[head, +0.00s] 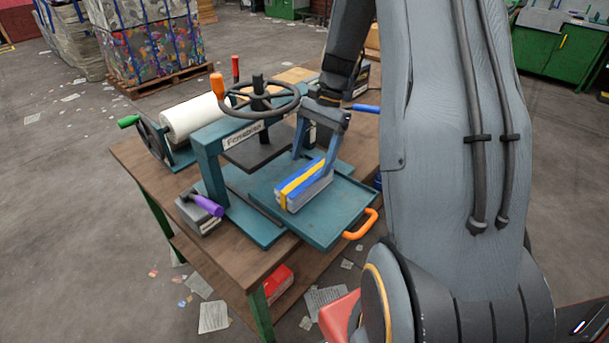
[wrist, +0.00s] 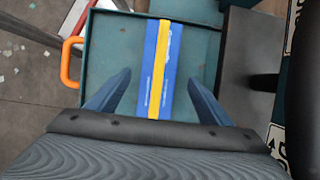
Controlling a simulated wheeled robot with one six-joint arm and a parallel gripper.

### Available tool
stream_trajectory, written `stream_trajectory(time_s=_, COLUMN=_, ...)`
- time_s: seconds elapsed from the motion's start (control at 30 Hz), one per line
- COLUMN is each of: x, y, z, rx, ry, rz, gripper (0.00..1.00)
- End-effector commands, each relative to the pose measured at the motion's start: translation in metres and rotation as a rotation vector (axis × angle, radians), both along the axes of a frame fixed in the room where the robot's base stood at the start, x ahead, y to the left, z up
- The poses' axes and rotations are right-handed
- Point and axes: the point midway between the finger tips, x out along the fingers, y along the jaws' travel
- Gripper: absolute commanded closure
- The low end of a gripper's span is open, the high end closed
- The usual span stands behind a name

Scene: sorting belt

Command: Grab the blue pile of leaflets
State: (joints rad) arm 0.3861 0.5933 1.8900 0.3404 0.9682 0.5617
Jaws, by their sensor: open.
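The blue pile of leaflets (head: 318,184) has a yellow band along it and lies on the teal tray (head: 337,218) at the front of the press. In the wrist view the pile (wrist: 150,85) lies lengthwise between my two fingers, with a gap on each side. My gripper (head: 309,167) points down over the pile and is open. In the wrist view its fingertips (wrist: 158,78) stand left and right of the pile. I cannot tell exactly how far down the fingers reach beside it.
The press (head: 208,163) with its handwheel (head: 262,100) stands close behind and left of the pile. An orange handle (head: 361,224) sticks out from the tray's front. A grey block with a purple handle (head: 208,205) and a white roll (head: 192,118) are on the wooden table (head: 135,158).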

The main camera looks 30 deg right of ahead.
Motion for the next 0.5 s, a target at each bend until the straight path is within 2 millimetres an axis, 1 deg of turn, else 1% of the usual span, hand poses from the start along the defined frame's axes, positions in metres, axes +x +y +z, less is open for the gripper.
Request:
stream_trajectory(time_s=0.1, x=-0.003, y=0.007, z=-0.011, rx=0.001, ry=0.003, rz=0.005, gripper=0.27)
stream_trajectory(time_s=0.27, x=-0.006, y=0.012, z=-0.025, rx=0.001, ry=0.003, rz=0.007, gripper=0.27)
stream_trajectory(time_s=0.5, x=-0.012, y=0.019, z=-0.055, rx=0.001, ry=0.003, rz=0.005, gripper=0.27)
